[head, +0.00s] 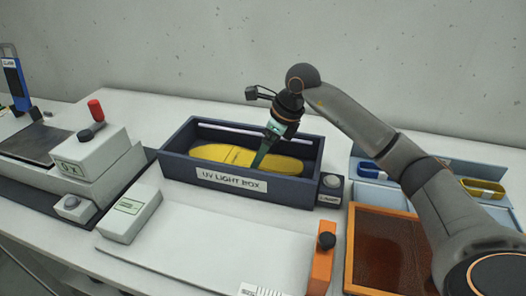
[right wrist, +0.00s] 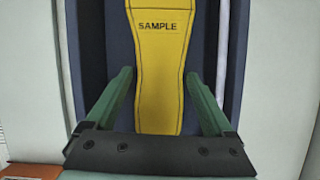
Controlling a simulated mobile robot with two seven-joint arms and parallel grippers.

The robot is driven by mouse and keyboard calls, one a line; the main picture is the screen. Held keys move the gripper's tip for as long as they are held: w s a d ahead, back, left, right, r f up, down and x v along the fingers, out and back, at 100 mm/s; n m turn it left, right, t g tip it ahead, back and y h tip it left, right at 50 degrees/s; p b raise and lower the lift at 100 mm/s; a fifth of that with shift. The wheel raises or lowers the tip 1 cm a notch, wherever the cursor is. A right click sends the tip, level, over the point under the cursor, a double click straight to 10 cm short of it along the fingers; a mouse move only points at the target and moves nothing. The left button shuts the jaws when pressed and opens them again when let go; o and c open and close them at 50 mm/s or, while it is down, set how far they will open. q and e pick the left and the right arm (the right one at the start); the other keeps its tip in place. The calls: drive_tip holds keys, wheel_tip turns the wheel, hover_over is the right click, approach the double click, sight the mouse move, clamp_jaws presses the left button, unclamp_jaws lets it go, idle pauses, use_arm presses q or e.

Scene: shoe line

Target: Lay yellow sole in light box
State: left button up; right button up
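The yellow sole (head: 215,153) lies lengthwise inside the dark blue UV light box (head: 178,167). In the right wrist view the sole (right wrist: 157,55) bears the word SAMPLE and the box wall (right wrist: 75,75) shows beside it. My right gripper (head: 258,163) reaches down into the box over the middle of the sole. Its green fingers (right wrist: 156,78) are spread, one on each side of the sole, with a gap to each edge. The far part of the sole is cut off in the wrist view. My left gripper is not in view.
A small switch box (head: 331,187) stands at the light box's right end. An orange-framed tray (head: 350,240) and blue bins (head: 372,190) are at right. A white board (head: 210,250) lies in front.

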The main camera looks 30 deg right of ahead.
drive_tip(key=shift+o, duration=0.8)
drive_tip(key=p+v, duration=0.1)
drive_tip(key=v, duration=1.1)
drive_tip(key=shift+r, duration=0.25)
drive_tip(key=shift+s, duration=0.1)
